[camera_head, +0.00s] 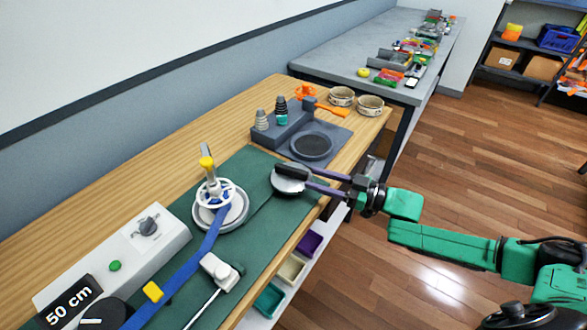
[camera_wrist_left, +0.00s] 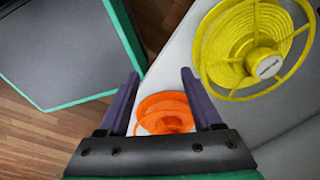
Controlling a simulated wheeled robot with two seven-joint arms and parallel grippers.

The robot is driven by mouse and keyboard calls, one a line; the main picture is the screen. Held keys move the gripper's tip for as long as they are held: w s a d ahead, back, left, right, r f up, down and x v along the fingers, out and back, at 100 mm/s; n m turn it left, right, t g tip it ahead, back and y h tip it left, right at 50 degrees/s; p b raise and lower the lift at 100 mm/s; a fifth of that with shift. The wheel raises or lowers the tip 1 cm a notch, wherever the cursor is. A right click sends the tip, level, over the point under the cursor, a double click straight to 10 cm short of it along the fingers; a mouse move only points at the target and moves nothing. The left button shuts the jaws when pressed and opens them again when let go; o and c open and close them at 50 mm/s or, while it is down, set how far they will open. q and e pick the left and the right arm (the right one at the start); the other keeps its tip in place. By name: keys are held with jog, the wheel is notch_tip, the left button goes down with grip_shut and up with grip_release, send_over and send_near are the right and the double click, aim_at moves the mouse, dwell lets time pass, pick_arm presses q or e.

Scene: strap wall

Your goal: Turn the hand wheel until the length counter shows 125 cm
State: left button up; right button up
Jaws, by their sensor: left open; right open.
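The white spoked hand wheel (camera_head: 213,193) sits on a round grey base on the green mat, with a yellow-topped post beside it. A blue strap (camera_head: 190,265) runs from it toward the lower left. The length counter (camera_head: 70,305) reads 50 cm at the lower left. My left gripper (camera_wrist_left: 159,78) is open and empty in the left wrist view and outside the head view.
A small white clamp (camera_head: 220,270) is in front. The left wrist view shows orange (camera_wrist_left: 165,113) and yellow (camera_wrist_left: 243,50) spools.

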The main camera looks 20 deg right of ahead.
aim_at(295, 175)
jog(key=x, duration=0.8)
jog(key=shift+p, duration=0.35)
jog(key=shift+d, duration=0.15)
grip_shut()
jog(key=shift+r+m+t+p, duration=0.15)
jog(key=shift+m+t+p, duration=0.15)
jog(key=shift+p, duration=0.2)
jog(key=m+t+h+p, duration=0.2)
jog(key=h+p, duration=0.1)
jog(key=m+t+h+p, duration=0.2)
jog(key=p, duration=0.2)
jog(key=shift+s+r+h, duration=0.1)
jog(key=shift+h, duration=0.3)
jog(key=shift+m+t+h+p, duration=0.7)
jog(key=shift+m+h+p, duration=0.2)
jog(key=shift+h, duration=0.2)
